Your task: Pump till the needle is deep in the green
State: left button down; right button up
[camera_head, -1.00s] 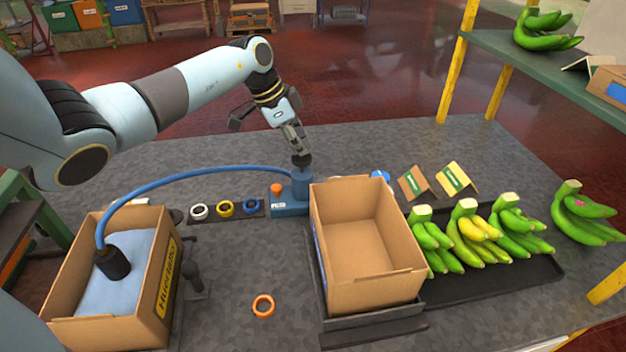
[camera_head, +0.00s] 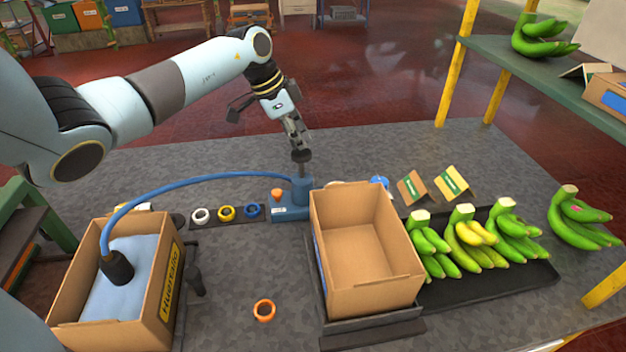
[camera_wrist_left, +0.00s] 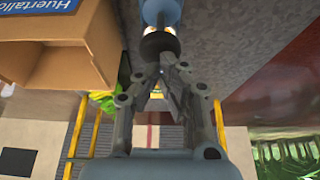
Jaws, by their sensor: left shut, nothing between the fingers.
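The blue pump (camera_head: 291,205) stands on the table left of the open carton, with a rod rising to a black knob (camera_head: 301,156). In the left wrist view the knob (camera_wrist_left: 160,44) is just beyond my fingertips. My left gripper (camera_head: 299,143) is shut and empty, pointing down at the knob; I cannot tell whether it touches. A blue hose (camera_head: 205,180) arches from the pump to a black fitting (camera_head: 117,267) on the pale blue bag (camera_head: 125,295) in the left carton. No needle or green zone is readable. My right gripper is not in view.
The open empty carton (camera_head: 365,250) is close right of the pump. A blue round object (camera_head: 379,184) is behind it. Tape rolls (camera_head: 227,213) lie left of the pump, an orange ring (camera_head: 264,310) in front. Banana bunches (camera_head: 470,240) fill the right side.

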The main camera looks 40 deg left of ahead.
pick_arm(q)
notch_tip(320, 180, up, 8)
jog(key=shift+f, duration=0.25)
dwell(0.4)
dwell(0.5)
